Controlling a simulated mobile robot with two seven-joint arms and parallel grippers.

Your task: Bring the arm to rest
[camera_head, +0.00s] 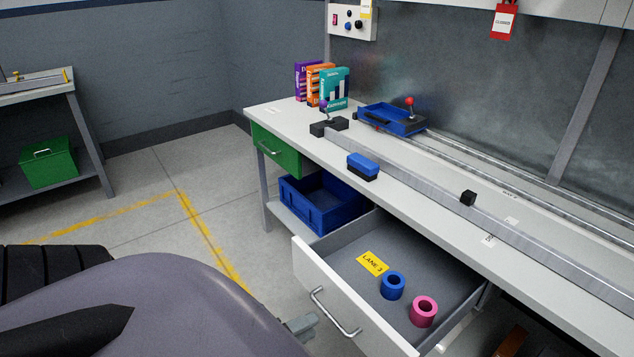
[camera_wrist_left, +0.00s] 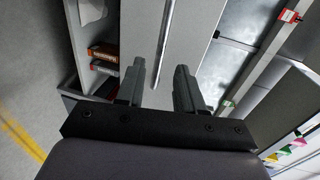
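My left arm (camera_head: 170,305) fills the lower left of the head view, a large grey-purple link close to the camera. Only a small grey part of my left gripper (camera_head: 302,326) shows past it, beside the front of the open drawer (camera_head: 305,270). In the left wrist view my left gripper (camera_wrist_left: 160,67) has its two dark fingers apart, with nothing held between them. My right gripper is in neither view.
The open drawer holds a blue ring (camera_head: 393,286), a pink ring (camera_head: 424,311) and a yellow label (camera_head: 372,263). The workbench (camera_head: 290,112) carries boxes, a rail, a blue tray (camera_head: 392,120) and a blue-black block (camera_head: 362,164). A blue bin (camera_head: 318,205) sits below.

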